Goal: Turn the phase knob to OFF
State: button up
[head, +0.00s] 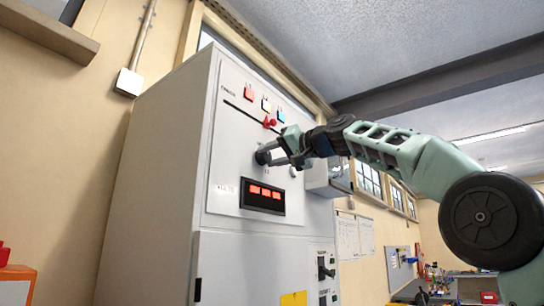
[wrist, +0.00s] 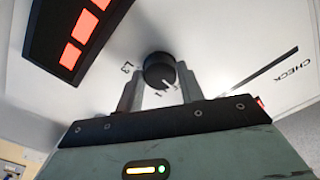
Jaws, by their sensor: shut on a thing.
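The phase knob (wrist: 158,68) is a round black knob with a short white pointer line on the cabinet's front panel. In the wrist view its pointer slants to the lower right, and an "L3" label shows at its left. Other small marks by the knob are partly hidden or too small to read; I cannot make out OFF. My gripper (head: 278,152) is at the panel above the red display, with its two fingers on either side of the knob, shut on it. In the head view my gripper largely covers the knob.
The tall grey cabinet (head: 150,190) carries a lit red display (head: 263,196), a slot with a red handle (head: 270,124), and red, yellow and blue indicators above. A dark switch (head: 325,268) is lower right. A grey box (head: 328,178) stands out near my wrist.

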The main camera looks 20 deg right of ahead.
jog(key=shift+f, duration=0.15)
jog(key=o, duration=1)
jog(key=shift+b+v, duration=3.95)
jog(key=shift+v, duration=4.75)
